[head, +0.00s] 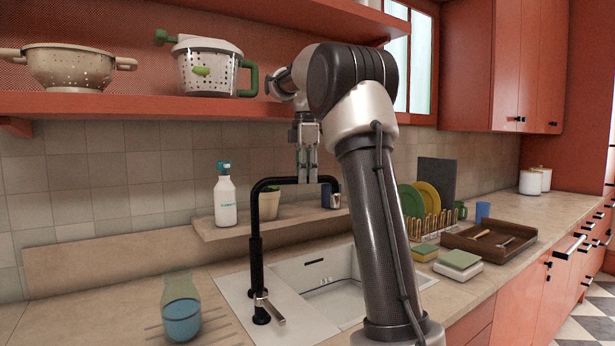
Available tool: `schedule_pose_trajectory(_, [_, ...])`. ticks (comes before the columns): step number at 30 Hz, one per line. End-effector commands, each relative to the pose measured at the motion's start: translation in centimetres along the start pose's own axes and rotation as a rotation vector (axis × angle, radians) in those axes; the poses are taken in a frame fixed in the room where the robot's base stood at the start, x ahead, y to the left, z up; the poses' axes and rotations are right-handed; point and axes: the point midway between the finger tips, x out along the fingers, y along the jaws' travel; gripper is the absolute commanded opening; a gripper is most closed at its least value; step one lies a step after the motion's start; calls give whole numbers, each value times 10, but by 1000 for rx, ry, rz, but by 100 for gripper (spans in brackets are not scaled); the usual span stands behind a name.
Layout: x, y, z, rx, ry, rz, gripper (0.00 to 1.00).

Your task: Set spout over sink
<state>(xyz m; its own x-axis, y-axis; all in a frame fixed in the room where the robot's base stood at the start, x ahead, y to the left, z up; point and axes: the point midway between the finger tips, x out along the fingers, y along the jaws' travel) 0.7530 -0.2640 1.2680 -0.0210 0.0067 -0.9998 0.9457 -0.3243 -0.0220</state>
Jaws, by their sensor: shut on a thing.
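The black spout (274,184) rises from the faucet base at the left of the sink and bends right in a tall arch. My gripper (307,177) points down from above and is shut on the spout's top bar. The spout's end, at the right, hangs over the sink side, partly covered by my arm. The white sink (317,263) lies below, with its basin to the right and a flat drain area at the left. My arm hides part of the basin. A metal lever (268,308) sits low on the faucet.
A white spray bottle (225,197) and a plant pot (269,203) stand on a small ledge (214,228) behind the faucet. A glass container (181,310) with blue contents stands at the front left. A dish rack (432,224) and brown tray (489,243) lie to the right. A red shelf (150,107) hangs above.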

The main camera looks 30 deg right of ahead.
Motion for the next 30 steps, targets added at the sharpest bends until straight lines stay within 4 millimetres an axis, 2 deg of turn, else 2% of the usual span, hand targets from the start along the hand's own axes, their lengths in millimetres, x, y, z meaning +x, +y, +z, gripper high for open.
schedule_pose_trajectory(10, [-1,22,-2,-143,-3,4,0])
schedule_pose_trajectory(27, [-2,26,-3,-175,-3,8,0])
schedule_pose_trajectory(28, [-2,26,-3,-175,-3,8,26])
schedule_pose_trajectory(30, [-2,26,-3,-174,-3,8,39])
